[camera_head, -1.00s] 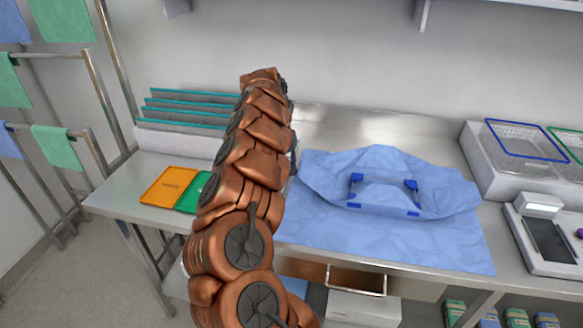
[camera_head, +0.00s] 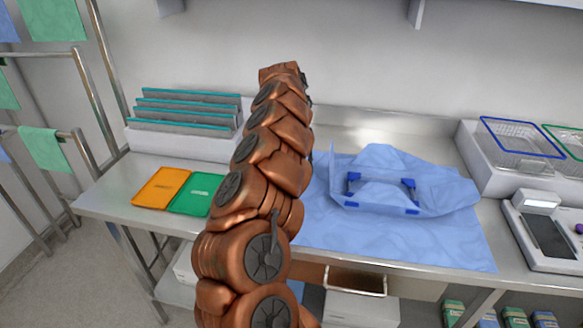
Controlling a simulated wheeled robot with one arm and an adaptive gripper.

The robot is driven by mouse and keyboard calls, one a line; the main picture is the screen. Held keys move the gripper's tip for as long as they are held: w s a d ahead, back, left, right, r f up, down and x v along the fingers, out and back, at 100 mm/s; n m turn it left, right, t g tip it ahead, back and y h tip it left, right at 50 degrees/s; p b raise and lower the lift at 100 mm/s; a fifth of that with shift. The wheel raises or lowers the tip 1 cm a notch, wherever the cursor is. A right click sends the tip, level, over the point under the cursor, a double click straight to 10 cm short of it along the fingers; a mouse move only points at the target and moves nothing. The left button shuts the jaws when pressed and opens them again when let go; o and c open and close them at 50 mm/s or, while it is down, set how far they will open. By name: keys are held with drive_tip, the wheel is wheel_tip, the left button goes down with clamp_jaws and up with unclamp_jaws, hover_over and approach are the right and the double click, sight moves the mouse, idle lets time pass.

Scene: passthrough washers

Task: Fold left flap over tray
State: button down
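A blue wrap sheet (camera_head: 440,245) lies spread on the steel bench. A tray with dark blue corner pieces (camera_head: 411,211) sits on it, with pale blue cloth visible inside. The sheet stands up in folds behind the tray and at its right. The left flap (camera_head: 325,190) lies to the left of the tray, partly hidden behind my copper-coloured arm; I see no cloth from that side lying across the tray. My arm rises left of the wrap. My gripper does not show; it is hidden behind the arm or out of frame.
Orange (camera_head: 162,187) and green (camera_head: 194,195) panels lie at the bench's left end, before a rack of teal-edged panels (camera_head: 185,110). A wire basket with a blue rim (camera_head: 520,137) and a device with a dark screen (camera_head: 547,238) stand at the right. An open drawer (camera_head: 356,282) is below.

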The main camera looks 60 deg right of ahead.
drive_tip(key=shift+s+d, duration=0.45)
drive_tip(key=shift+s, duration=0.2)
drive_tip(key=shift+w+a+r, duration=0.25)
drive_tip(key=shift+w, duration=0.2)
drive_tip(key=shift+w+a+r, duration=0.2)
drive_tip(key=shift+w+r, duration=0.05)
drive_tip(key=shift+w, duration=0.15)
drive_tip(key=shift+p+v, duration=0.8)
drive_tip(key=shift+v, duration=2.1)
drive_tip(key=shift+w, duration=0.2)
